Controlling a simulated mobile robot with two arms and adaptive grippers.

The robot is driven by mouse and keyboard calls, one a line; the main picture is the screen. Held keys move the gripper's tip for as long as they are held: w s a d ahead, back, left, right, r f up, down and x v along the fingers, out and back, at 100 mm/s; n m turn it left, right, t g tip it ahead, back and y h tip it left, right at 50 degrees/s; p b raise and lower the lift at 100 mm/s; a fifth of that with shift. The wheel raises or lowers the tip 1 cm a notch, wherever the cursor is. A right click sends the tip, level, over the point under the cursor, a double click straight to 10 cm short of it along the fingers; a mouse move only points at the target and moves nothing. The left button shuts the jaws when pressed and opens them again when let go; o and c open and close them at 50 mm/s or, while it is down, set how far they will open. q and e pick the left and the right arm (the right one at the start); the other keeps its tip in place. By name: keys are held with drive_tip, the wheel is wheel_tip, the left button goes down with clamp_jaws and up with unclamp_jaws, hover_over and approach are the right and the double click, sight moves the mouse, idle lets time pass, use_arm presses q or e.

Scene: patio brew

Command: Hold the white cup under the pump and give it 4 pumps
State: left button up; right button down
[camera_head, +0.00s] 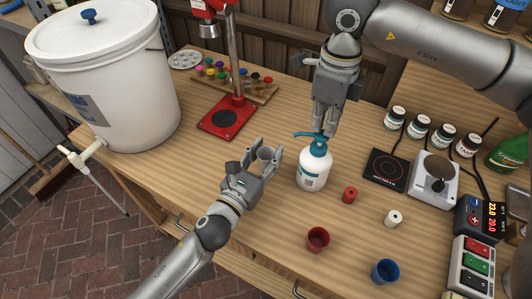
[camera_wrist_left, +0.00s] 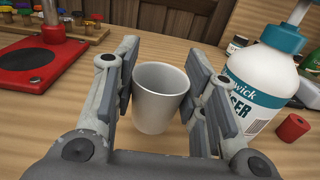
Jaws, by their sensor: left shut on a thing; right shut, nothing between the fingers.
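The white cup (camera_head: 266,157) is upright between the fingers of my left gripper (camera_head: 262,161), which is shut on it. The cup (camera_wrist_left: 160,98) also shows in the left wrist view and looks empty. The white pump bottle (camera_head: 313,170) with a teal collar stands on the table just right of the cup. Its teal pump head (camera_head: 309,136) has a spout pointing left, towards the cup's side. My right gripper (camera_head: 324,130) is shut and empty, pointing down at the top of the pump head. I cannot tell whether it touches the head.
A red cup (camera_head: 318,239) and a blue cup (camera_head: 385,271) stand near the front edge. A red spool-like piece (camera_head: 349,195) and a white one (camera_head: 393,217) lie right of the bottle. A black hot plate (camera_head: 386,170) is further right. A red press stand (camera_head: 227,119) is behind left.

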drive_tip(key=shift+f, duration=0.2)
drive_tip(key=shift+s+f, duration=0.1)
drive_tip(key=shift+f, duration=1.15)
drive_tip(key=shift+r, duration=1.6)
drive_tip(key=shift+f, duration=0.2)
drive_tip(key=shift+f, duration=1.25)
drive_tip(key=shift+r, duration=1.45)
